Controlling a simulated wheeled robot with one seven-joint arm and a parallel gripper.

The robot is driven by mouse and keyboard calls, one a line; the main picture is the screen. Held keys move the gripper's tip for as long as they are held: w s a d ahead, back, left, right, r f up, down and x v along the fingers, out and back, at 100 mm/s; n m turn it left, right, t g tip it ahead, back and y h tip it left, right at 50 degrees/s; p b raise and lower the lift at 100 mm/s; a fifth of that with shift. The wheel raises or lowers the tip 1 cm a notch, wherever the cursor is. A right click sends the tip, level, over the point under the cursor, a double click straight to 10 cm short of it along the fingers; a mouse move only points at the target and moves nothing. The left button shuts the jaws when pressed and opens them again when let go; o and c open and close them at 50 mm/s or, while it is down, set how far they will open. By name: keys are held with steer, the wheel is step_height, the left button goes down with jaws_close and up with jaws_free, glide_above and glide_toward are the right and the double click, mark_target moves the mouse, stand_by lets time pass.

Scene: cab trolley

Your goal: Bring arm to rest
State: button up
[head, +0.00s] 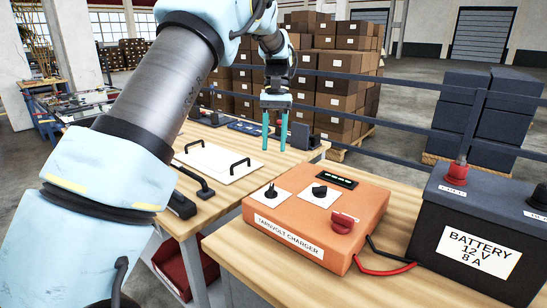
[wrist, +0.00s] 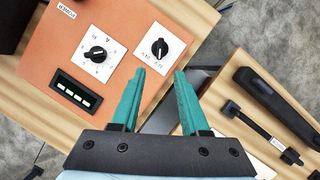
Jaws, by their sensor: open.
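My gripper (head: 274,130) hangs with its teal fingers pointing down above the far part of the wooden bench, beyond the orange charger (head: 297,238). In the wrist view my gripper (wrist: 160,95) has its two teal fingers apart, with nothing between them. The orange charger (wrist: 45,40) fills the left of that view, clear of the fingers. My arm reaches across the left of the head view, bent high and then down to the gripper.
A black battery (head: 435,210) stands right of the charger, with red and black cables between them. A white panel with black handles (head: 205,160) lies on the left bench (head: 190,222). Blue rails (head: 400,125) run behind, before stacked boxes (head: 340,90).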

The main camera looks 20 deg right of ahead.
steer(key=shift+r, duration=0.15)
stand_by(0.3)
steer(key=a+f+n+t+h, duration=0.2)
steer(key=a+f+n, duration=0.1)
steer(key=a, duration=1.6)
steer(key=s+a+f+n+t, duration=0.1)
steer(key=s+a+f, duration=0.1)
steer(key=s+a, duration=0.4)
steer(key=s+a+f+t, duration=0.2)
steer(key=s+a, duration=0.4)
steer(key=a, duration=0.2)
steer(key=shift+f+n, duration=0.3)
steer(key=shift+n, duration=0.1)
